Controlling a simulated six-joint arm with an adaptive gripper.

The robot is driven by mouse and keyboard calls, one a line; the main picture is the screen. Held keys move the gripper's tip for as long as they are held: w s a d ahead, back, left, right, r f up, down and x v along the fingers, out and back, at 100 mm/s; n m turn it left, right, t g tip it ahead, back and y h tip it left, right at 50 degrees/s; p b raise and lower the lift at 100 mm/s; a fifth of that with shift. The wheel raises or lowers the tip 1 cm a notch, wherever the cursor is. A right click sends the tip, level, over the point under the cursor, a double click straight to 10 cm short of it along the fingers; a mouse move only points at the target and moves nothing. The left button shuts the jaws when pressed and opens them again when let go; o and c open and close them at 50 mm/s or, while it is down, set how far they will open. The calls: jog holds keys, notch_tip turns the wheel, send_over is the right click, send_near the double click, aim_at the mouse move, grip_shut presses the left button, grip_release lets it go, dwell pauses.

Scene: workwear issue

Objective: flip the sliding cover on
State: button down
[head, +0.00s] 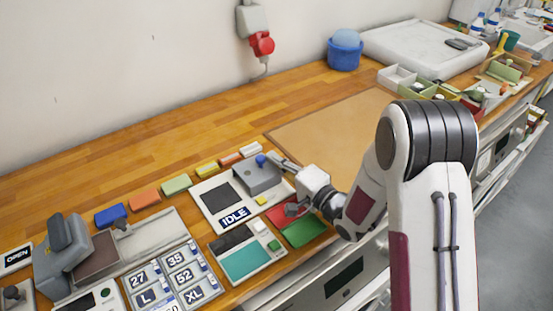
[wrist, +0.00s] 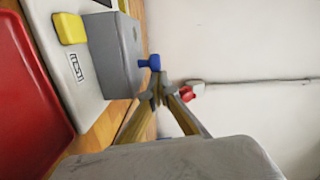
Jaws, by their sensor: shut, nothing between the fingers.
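The grey boxy part (head: 262,178), which looks like the sliding cover, sits on the right part of a white panel (head: 207,186). A blue knob (head: 261,160) sticks out of its far side. In the wrist view the grey part (wrist: 118,62) and the blue knob (wrist: 149,63) show at upper left. My gripper (head: 279,158) is shut and empty beside the far side of the cover, just right of the knob. In the wrist view the fingertips (wrist: 158,88) are close to the knob; I cannot tell whether they touch it.
The panel has a dark square (head: 222,197), an IDLE display (head: 235,217) and a yellow button (wrist: 68,28). Red and green trays (head: 303,232) lie in front. Coloured blocks (head: 176,184) line the left. A brown mat (head: 335,135) lies clear behind.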

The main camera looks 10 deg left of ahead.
aim_at(252, 182)
jog(key=s+a, duration=0.8)
jog(key=shift+s+a, duration=0.2)
dwell(0.4)
jog(key=shift+w+d+r, duration=0.15)
jog(key=shift+w+d, duration=0.5)
jog(key=shift+d, duration=0.2)
jog(key=shift+w+d+r, duration=0.15)
jog(key=shift+w+d, duration=0.5)
jog(key=shift+d, duration=0.2)
jog(key=shift+v, duration=5.05)
